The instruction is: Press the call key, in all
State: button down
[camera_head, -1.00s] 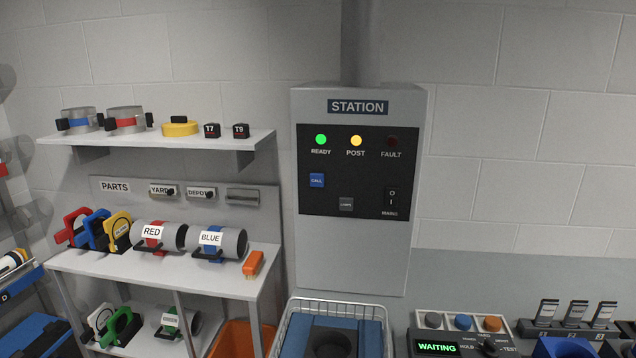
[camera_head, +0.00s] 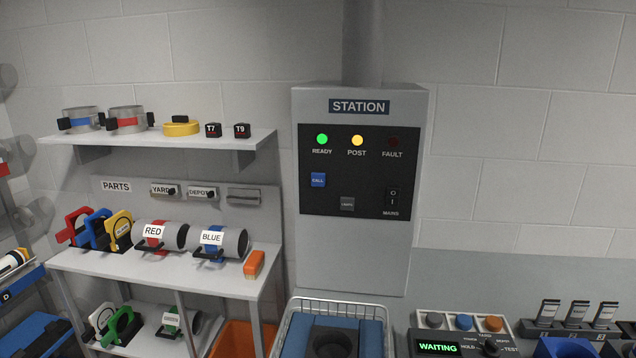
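The FAULT lamp (camera_head: 392,142) is dark. Nothing covers the call key. My gripper is not in this view.
A shelf unit (camera_head: 150,262) with red and blue labelled carriers stands at the left. A wire basket (camera_head: 385,312) with a blue block is below the station. A console display (camera_head: 437,347) reading WAITING is at the lower right. The space before the panel looks clear.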

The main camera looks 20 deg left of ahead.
aim_at(317, 180)
jog(key=u, duration=0.55)
jog(key=k, duration=0.75)
jog(key=u, duration=1.1)
jog(key=k, duration=0.65)
jog(key=u, duration=0.8)
jog(key=i, duration=1.6)
jog(key=u, duration=0.2)
jog(key=i, duration=1.65)
jog(key=z, duration=0.5)
jog(key=i, duration=0.85)
jog(key=z, duration=1.75)
jog(key=i, duration=0.95)
jog(key=z, duration=0.8)
